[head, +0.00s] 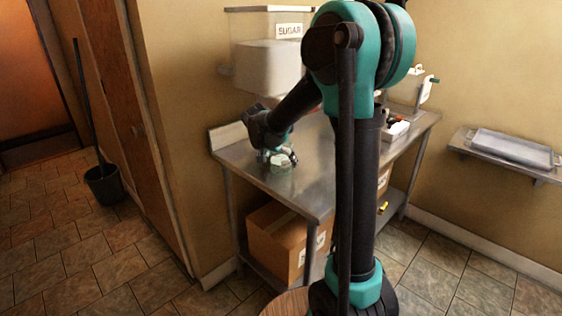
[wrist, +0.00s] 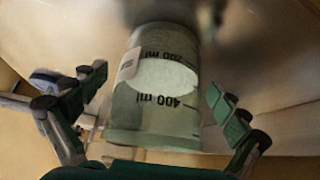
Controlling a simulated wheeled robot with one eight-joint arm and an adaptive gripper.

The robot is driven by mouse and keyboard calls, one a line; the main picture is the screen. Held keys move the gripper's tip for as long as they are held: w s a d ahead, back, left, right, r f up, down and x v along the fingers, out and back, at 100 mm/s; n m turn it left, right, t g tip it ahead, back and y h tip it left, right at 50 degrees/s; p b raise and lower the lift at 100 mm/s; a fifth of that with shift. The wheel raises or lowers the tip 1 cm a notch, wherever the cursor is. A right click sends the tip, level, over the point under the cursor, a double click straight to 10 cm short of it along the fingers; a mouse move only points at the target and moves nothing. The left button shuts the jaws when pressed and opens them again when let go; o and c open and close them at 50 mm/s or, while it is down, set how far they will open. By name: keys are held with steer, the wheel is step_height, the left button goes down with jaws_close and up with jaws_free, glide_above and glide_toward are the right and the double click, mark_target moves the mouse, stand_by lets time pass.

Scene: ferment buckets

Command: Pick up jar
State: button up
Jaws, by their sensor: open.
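The jar (wrist: 155,95) is clear glass with dark marks reading 200 ml and 400 ml, and it holds something whitish. In the wrist view it stands between the two fingers of my gripper (wrist: 160,108), with a visible gap to the finger on each side. In the head view my gripper (head: 277,157) is low over the left end of the metal table (head: 262,177). The jar (head: 284,160) shows small and pale there, partly covered by the fingers.
A clear bin labelled SUGAR (head: 268,52) is on the wall above the table. A cardboard box (head: 285,240) sits on the lower shelf. A white box (head: 397,130) stands at the table's right end. A black bucket (head: 104,184) is on the floor at left.

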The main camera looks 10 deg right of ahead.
steer(key=shift+w+d+f, duration=0.1)
steer(key=shift+f, duration=0.2)
steer(key=shift+c, duration=0.4)
steer(key=shift+r, duration=0.1)
steer(key=c, duration=1.8)
